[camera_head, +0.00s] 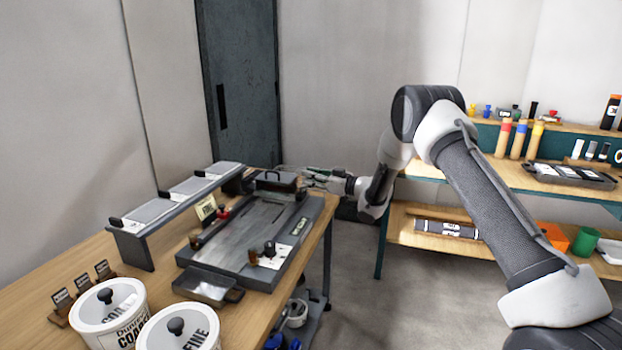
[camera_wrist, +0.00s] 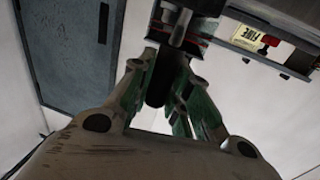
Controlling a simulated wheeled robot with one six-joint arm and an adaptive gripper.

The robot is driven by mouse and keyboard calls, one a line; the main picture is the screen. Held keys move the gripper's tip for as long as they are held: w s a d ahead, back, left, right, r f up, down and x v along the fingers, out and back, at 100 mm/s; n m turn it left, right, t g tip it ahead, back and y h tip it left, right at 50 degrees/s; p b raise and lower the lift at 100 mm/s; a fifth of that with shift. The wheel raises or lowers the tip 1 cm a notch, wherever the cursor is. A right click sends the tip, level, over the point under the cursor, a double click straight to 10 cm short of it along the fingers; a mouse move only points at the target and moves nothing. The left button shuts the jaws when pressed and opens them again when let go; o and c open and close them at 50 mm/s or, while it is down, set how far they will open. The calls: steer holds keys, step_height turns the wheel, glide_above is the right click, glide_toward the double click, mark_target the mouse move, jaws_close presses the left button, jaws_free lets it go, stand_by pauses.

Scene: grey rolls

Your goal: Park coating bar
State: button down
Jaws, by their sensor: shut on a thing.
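The coating bar (camera_head: 275,181) looks like a dark block with an arched handle, at the far end of the grey flat coater bed (camera_head: 240,230) on the wooden table. My gripper (camera_head: 308,177) reaches in from the right at the bar's end. In the wrist view my gripper (camera_wrist: 162,100) has its green-padded fingers closed around a dark rounded part (camera_wrist: 160,78), which seems to belong to the bar. The bar's underside is hidden, so I cannot tell whether it touches the bed.
A raised grey shelf (camera_head: 180,200) with several plates stands left of the bed. A metal tray (camera_head: 207,286) lies at its near end. Two white tubs (camera_head: 108,310) stand in front. A second bench (camera_head: 540,180) with bottles and rolls is at right.

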steer(key=c, duration=1.3)
jaws_free()
steer(key=shift+w+d, duration=0.25)
steer(key=shift+w, duration=0.1)
steer(key=shift+c, duration=0.2)
steer(key=shift+s+a, duration=0.1)
steer(key=v, duration=1.2)
